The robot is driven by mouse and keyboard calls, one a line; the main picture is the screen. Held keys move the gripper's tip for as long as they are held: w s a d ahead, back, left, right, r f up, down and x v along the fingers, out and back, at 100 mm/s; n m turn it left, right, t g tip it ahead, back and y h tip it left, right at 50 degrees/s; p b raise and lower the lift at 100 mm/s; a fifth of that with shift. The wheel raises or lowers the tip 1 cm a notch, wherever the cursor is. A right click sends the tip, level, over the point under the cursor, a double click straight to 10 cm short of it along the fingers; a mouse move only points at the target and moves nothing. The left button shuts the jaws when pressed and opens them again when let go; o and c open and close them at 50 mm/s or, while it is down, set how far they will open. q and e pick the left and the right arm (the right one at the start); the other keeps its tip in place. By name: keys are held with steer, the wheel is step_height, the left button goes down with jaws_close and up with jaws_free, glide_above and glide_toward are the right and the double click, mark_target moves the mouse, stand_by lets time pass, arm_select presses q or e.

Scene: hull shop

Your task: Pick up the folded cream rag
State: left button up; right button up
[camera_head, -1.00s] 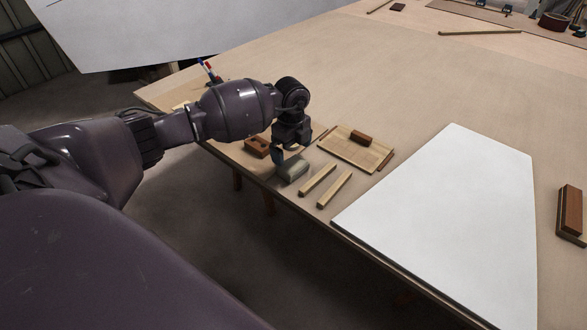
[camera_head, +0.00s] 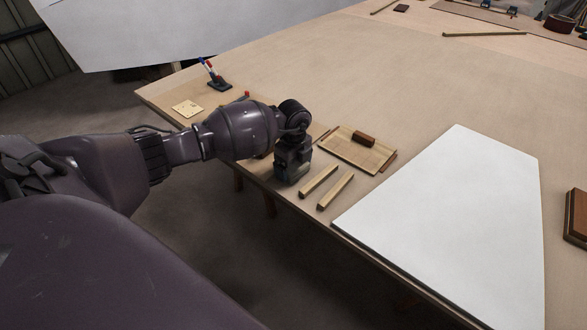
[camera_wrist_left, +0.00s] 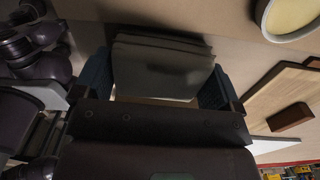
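The folded cream rag (camera_wrist_left: 163,62) shows grey in shadow in the left wrist view, its folded layers lying between the two fingers of my left gripper. The gripper's fingers are wide apart, one on each side of the rag, with little or no gap; I cannot tell whether they touch it. In the head view my left gripper (camera_head: 291,174) is down at the table's near edge and hides the rag. My right gripper is not in view.
Two wooden sticks (camera_head: 318,181) lie just right of the gripper on the table (camera_head: 350,75). A wooden board (camera_head: 345,149) with a brown block (camera_head: 364,139) lies behind them. A large white panel (camera_head: 450,225) is at the right. The table's middle is clear.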

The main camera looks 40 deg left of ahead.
arm_select(q)
steer(key=shift+c, duration=1.1)
steer(key=shift+r, duration=0.3)
step_height(320, 180, up, 19)
steer(key=p, duration=0.3)
steer(key=shift+r, duration=0.2)
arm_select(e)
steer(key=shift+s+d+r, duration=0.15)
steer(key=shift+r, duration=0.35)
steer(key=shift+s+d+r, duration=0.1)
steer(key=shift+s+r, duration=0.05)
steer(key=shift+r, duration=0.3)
